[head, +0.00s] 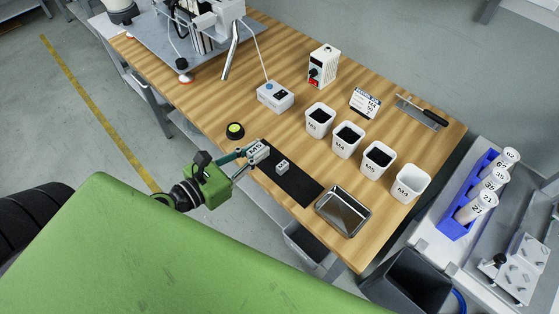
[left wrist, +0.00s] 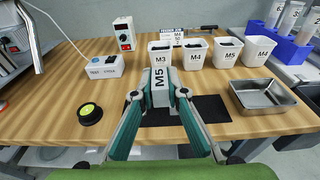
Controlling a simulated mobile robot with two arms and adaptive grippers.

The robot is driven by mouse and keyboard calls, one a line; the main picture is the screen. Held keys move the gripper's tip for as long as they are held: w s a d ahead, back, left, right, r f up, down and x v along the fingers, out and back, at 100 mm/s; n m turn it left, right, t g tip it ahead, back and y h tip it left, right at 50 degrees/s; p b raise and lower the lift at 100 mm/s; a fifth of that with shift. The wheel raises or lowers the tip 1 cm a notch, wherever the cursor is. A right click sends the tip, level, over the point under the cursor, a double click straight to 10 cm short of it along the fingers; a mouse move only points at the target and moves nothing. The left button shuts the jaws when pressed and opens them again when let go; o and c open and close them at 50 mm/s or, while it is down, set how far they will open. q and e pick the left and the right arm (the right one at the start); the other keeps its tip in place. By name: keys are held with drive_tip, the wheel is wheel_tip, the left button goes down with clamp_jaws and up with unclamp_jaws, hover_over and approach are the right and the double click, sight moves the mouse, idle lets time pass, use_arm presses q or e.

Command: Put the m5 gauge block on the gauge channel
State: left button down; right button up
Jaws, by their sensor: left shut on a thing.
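The m5 gauge block (head: 258,150) is a grey block marked M5. My left gripper (head: 250,156) is shut on it, over the near edge of the table by the black mat. In the left wrist view the block (left wrist: 160,88) stands upright between the two fingers of the gripper (left wrist: 160,100). A second, smaller grey block (head: 282,167) with a label sits on the black mat (head: 302,188), just right of the held block. I cannot tell for sure which thing is the gauge channel. My right gripper is not in view.
Several white bins (head: 348,140) stand behind the mat. A metal tray (head: 343,212) lies to its right, a black and yellow round button (head: 235,130) to its left. A grey box (head: 275,96) and a black-handled tool (head: 435,117) are farther back.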

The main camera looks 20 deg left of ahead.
use_arm(q)
drive_tip(key=s+d+r+m+g+h, duration=0.1)
drive_tip(key=d+r+m+g+h, duration=0.1)
drive_tip(key=r, duration=0.3)
drive_tip(key=d+r+m+g+h, duration=0.3)
drive_tip(key=r+m+g+h, duration=0.1)
drive_tip(key=r+m+h, duration=0.1)
drive_tip(key=shift+s+d+r+h, duration=0.3)
drive_tip(key=shift+s+r, duration=0.05)
drive_tip(key=shift+r, duration=0.35)
drive_tip(key=w+a+f+n+t+y, duration=0.1)
drive_tip(key=a+f+n+t+y, duration=0.5)
drive_tip(key=f, duration=0.4)
drive_tip(key=shift+a+f+n+y, duration=0.25)
drive_tip(key=shift+a+n+y, duration=0.25)
drive_tip(key=shift+a+y, duration=0.25)
drive_tip(key=shift+w, duration=0.15)
drive_tip(key=shift+d, duration=0.15)
